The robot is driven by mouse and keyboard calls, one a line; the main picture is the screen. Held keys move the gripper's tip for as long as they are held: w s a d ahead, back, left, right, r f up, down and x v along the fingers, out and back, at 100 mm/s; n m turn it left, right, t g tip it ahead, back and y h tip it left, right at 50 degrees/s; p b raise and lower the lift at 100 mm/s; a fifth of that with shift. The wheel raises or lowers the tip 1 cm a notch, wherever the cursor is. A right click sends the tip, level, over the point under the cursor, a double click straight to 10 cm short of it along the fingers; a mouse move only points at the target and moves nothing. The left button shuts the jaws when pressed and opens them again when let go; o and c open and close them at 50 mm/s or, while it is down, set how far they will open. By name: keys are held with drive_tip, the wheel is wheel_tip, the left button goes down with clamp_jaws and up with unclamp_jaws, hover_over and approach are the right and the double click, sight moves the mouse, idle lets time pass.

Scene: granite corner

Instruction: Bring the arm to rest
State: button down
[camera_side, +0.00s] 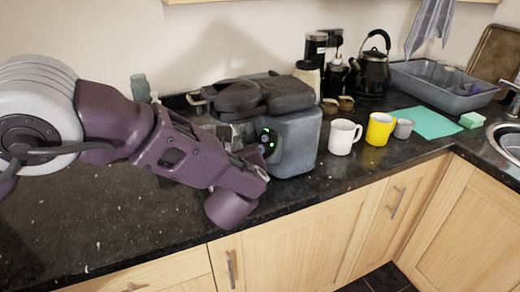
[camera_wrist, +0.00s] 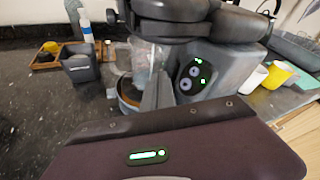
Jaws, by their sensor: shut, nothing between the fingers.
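My gripper (camera_wrist: 161,82) shows in the wrist view as grey fingers rising together beyond my dark purple hand. They are shut with nothing held. A grey appliance (camera_side: 298,142) with a dark, bulky top stands close beyond my wrist in the side view. It also fills the upper middle of the wrist view (camera_wrist: 232,67), with a lit black panel. The fingers appear in front of its clear container; whether they touch it I cannot tell. In the side view my arm reaches in from the left, over the dark counter, and its hand hides the fingertips.
A white mug (camera_side: 341,139), a yellow mug (camera_side: 378,130) and a grey cup (camera_side: 403,129) stand right of the appliance. A black kettle (camera_side: 373,73) and a grey basin (camera_side: 440,88) are behind. A wooden tray (camera_wrist: 47,63) and a grey container (camera_wrist: 80,69) stand left. The front-left counter (camera_side: 110,225) is clear.

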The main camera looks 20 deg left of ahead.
idle(0.7)
drive_tip(key=s+a+r+n+g, duration=0.4)
drive_tip(key=s+a+n, duration=0.4)
drive_tip(key=s+a, duration=0.15)
drive_tip(key=s+a+r+n+g, duration=0.45)
drive_tip(key=s+a+n, duration=0.3)
drive_tip(key=a, duration=0.25)
drive_tip(key=s+d+n+h, duration=0.1)
drive_tip(key=s+n+h, duration=0.2)
drive_tip(key=s+n, duration=0.3)
drive_tip(key=s+d+r+n+h, duration=0.1)
drive_tip(key=s+n, duration=0.4)
drive_tip(key=s, duration=0.8)
drive_tip(key=shift+s+d+n+t+h, duration=0.15)
drive_tip(key=shift+d+n+t+h, duration=0.2)
drive_tip(key=shift+d+h, duration=0.55)
